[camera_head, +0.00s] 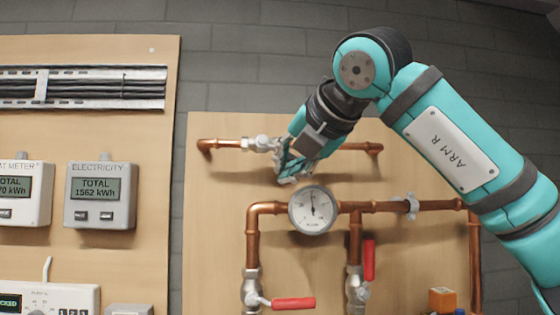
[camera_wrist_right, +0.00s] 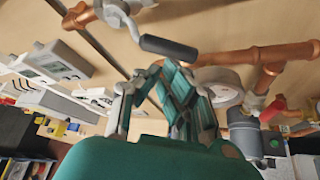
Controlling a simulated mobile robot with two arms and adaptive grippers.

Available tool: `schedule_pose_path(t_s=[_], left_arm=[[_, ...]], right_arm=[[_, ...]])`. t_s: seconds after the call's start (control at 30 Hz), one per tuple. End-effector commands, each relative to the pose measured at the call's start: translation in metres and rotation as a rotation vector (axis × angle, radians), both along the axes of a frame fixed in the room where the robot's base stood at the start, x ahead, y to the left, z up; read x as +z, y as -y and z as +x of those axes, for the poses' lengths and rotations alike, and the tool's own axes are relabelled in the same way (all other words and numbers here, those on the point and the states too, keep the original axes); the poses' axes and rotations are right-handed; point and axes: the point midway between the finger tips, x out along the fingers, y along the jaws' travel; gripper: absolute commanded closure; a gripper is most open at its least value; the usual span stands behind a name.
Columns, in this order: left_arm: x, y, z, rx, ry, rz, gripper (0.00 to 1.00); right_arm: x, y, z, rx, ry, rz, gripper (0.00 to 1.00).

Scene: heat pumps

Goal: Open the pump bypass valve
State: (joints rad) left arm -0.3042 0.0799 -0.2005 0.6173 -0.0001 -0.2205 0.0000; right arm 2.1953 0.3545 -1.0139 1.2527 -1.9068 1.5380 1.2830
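The valve on the upper copper pipe (camera_head: 227,144) has a metal body (camera_head: 262,143). In the right wrist view, its body (camera_wrist_right: 118,10) carries a dark grey lever (camera_wrist_right: 168,47) that slants down to the right. My right gripper (camera_head: 286,171) is just right of and below the valve body in the head view. In the wrist view its fingers (camera_wrist_right: 161,68) come together at the tips, just below the lever, with nothing seen between them. I cannot tell whether they touch the lever. The gripper hides the lever in the head view. My left gripper is not in view.
A pressure gauge (camera_head: 312,209) sits on the lower copper pipes. Below are valves with a level red lever (camera_head: 293,304) and an upright red lever (camera_head: 369,260). An electricity meter (camera_head: 100,195) is on the left board. The board below the upper pipe's left part is clear.

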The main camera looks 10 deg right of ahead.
Motion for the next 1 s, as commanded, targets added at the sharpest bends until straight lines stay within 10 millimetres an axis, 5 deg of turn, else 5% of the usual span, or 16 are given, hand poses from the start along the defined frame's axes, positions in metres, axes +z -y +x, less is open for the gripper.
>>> schedule_pose_path(t_s=[0.27, 1.0], left_arm=[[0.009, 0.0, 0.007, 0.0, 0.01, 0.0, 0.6], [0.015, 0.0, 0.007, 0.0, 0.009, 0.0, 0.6]], right_arm=[[0.016, 0.013, 0.001, -0.01, 0.006, -0.135, 1.0], [0.029, 0.021, 0.001, -0.007, 0.005, -0.128, 1.0]])
